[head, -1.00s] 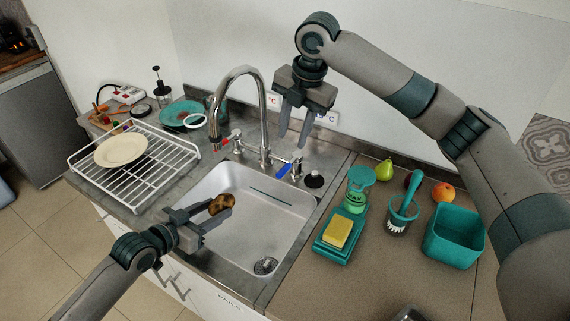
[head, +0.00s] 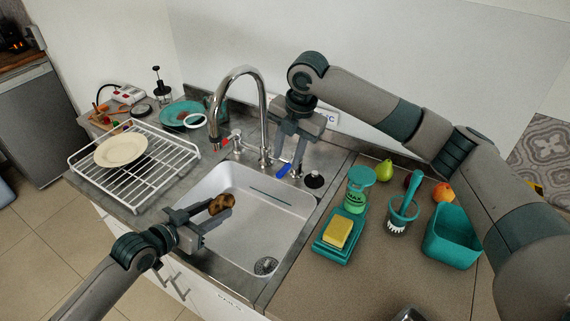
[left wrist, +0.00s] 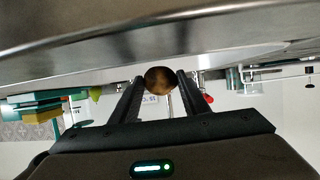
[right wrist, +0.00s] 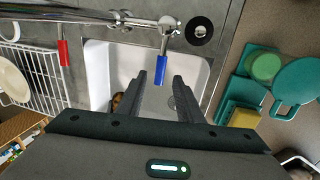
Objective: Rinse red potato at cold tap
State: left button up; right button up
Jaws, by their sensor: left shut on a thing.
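A brownish potato (head: 221,203) is between the fingers of my left gripper (head: 222,208), which is shut on it above the sink's front left part. It also shows in the left wrist view (left wrist: 160,80). The blue cold tap lever (head: 283,170) is at the sink's back right. My right gripper (head: 289,163) is open and points down at it; in the right wrist view the lever (right wrist: 166,92) lies between the fingers, contact unclear. The arched faucet (head: 241,72) stands behind the sink (head: 255,220). No water is visible.
The red-marked lever (head: 224,142) is left of the faucet. A dish rack (head: 160,168) with a plate (head: 120,150) stands left. Right of the sink are a yellow sponge (head: 338,233), a brush (head: 403,214), a green container (head: 453,238) and a pear (head: 384,169).

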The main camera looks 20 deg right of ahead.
aim_at(284, 168)
jog(key=shift+w+a+f, duration=0.15)
jog(key=shift+f, duration=0.85)
jog(key=shift+w+a+f, duration=0.15)
jog(key=shift+f, duration=0.85)
grip_shut()
